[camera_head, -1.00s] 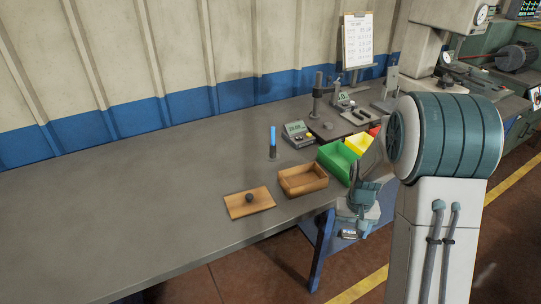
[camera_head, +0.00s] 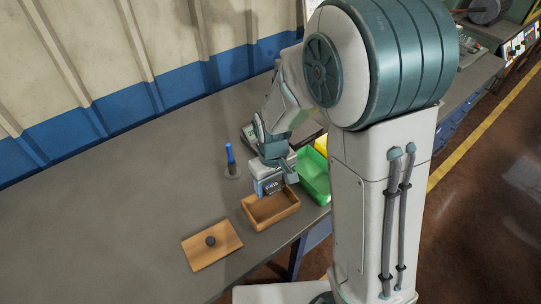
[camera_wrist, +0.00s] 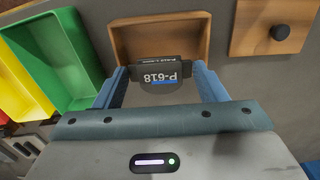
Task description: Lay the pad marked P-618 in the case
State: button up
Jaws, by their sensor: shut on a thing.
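My gripper (camera_head: 270,181) is shut on the pad marked P-618 (camera_wrist: 163,74), a dark block with a white-lettered label. The label reads upside down in the wrist view. The pad sits between the two blue fingers and is held above the bench. The open wooden case (camera_head: 281,215) lies just below and in front of the gripper in the head view. In the wrist view the case (camera_wrist: 203,22) is beyond the pad, which overlaps its near edge. The visible part of the case's inside looks empty.
The wooden lid (camera_head: 225,250) with a dark knob lies flat to the left of the case. A green bin (camera_head: 315,178) and a yellow bin (camera_head: 321,144) stand to its right. A blue-topped upright tool (camera_head: 231,160) stands behind. The bench's left side is clear.

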aim_at(272, 211)
jog(key=shift+a, duration=0.1)
jog(key=shift+s+f+b, duration=0.1)
jog(key=shift+f+b, duration=0.5)
notch_tip(272, 211, down, 10)
jog(key=b, duration=0.7)
jog(key=shift+r+b, duration=0.2)
jog(key=shift+b, duration=0.15)
jog(key=o, duration=1.1)
jog(key=c, duration=0.3)
jog(key=shift+c, duration=0.2)
jog(key=shift+r, duration=0.1)
jog(key=shift+r+p, duration=3.4)
jog(key=shift+r, duration=1.05)
